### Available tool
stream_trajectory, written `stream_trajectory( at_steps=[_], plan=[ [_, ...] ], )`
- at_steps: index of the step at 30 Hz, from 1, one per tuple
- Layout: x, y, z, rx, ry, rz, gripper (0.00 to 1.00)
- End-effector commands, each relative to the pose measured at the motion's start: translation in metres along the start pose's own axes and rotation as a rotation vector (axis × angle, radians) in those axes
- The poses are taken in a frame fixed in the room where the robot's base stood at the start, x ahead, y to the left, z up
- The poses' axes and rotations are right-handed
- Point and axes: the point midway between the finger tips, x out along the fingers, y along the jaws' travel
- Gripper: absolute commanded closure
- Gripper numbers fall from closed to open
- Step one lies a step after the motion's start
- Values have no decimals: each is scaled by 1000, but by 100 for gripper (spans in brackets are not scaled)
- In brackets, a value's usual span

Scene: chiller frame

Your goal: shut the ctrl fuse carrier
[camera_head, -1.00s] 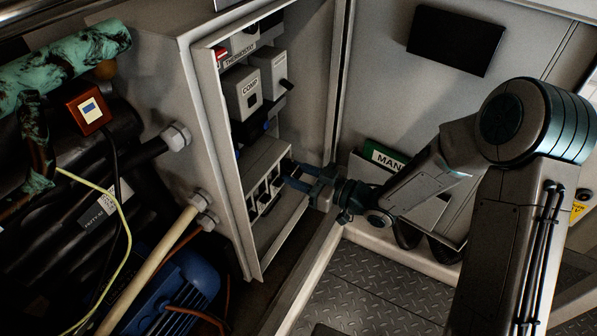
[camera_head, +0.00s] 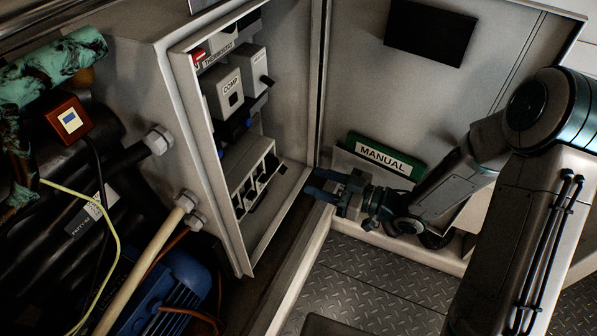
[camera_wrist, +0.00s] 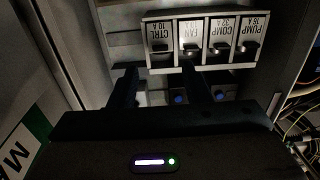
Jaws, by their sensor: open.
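The fuse block (camera_head: 238,165) is a pale box low in the open cabinet, with several dark fuse carriers in a row. In the wrist view its labels are upside down, and the ctrl fuse carrier (camera_wrist: 160,47) is the leftmost, beside the fan carrier (camera_wrist: 191,48). In the head view the ctrl fuse carrier (camera_head: 272,163) is at the right end of the row; how far it tilts out is too small to tell. My gripper (camera_head: 313,181) is open and empty, apart from the block and to its right. In the wrist view its fingers (camera_wrist: 160,84) point toward the block.
Above the block are the COMP unit (camera_head: 229,90) and the thermostat (camera_head: 219,57). The cabinet's rim (camera_head: 213,180) frames them. A green manual (camera_head: 386,157) sits in a door pocket behind my gripper. Blue knobs (camera_wrist: 180,97) show near the fingers.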

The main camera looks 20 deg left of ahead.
Motion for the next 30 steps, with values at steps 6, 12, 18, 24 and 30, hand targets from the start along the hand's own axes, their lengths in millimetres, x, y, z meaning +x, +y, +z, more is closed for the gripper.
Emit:
stream_trajectory(
  at_steps=[6, 12, 18, 24, 30],
  plan=[
    [-32, 0, 0, 0, 0, 1, 56],
    [-40, 0, 0, 0, 1, -1, 56],
    [-40, 0, 0, 0, 0, -1, 56],
    [-39, 0, 12, 1, 29, 0, 56],
    [-39, 0, 38, 2, 144, 2, 56]
  ],
)
